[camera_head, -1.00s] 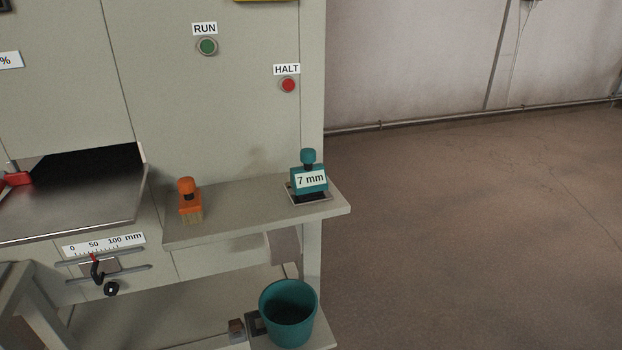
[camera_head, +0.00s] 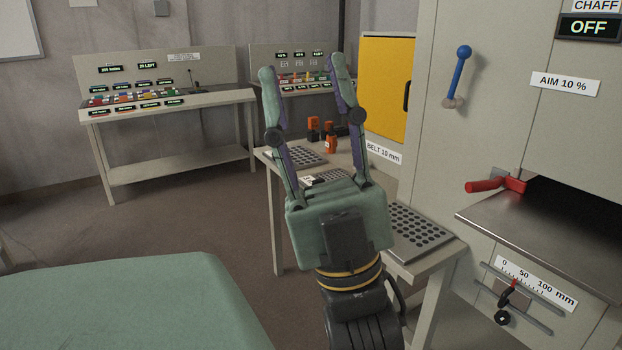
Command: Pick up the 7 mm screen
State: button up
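My gripper (camera_head: 303,72) is raised in front of the small table, fingers pointing up and spread wide apart. It is open with nothing between the fingers. Perforated plates lie on the table behind and beside it: one at the back left (camera_head: 303,157), one partly hidden behind my gripper (camera_head: 326,177), and a larger one at the front right (camera_head: 418,228). A small white tag shows by the middle plate, too small to read. No readable 7 mm label is in view now.
The table (camera_head: 265,155) also bears orange and black items (camera_head: 330,143). A yellow door (camera_head: 385,85) stands behind it. At right are a machine with a blue lever (camera_head: 459,75), a red handle (camera_head: 485,185) and a metal tray (camera_head: 530,215). Consoles (camera_head: 160,95) stand at the back left; open floor lies before them.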

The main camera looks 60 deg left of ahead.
aim_at(302, 158)
jog(key=j, duration=1.15)
jog(key=i+j, duration=0.15)
jog(key=j, duration=2.2)
jog(key=i+j, duration=0.1)
jog(key=j, duration=1.05)
jog(key=u, duration=0.05)
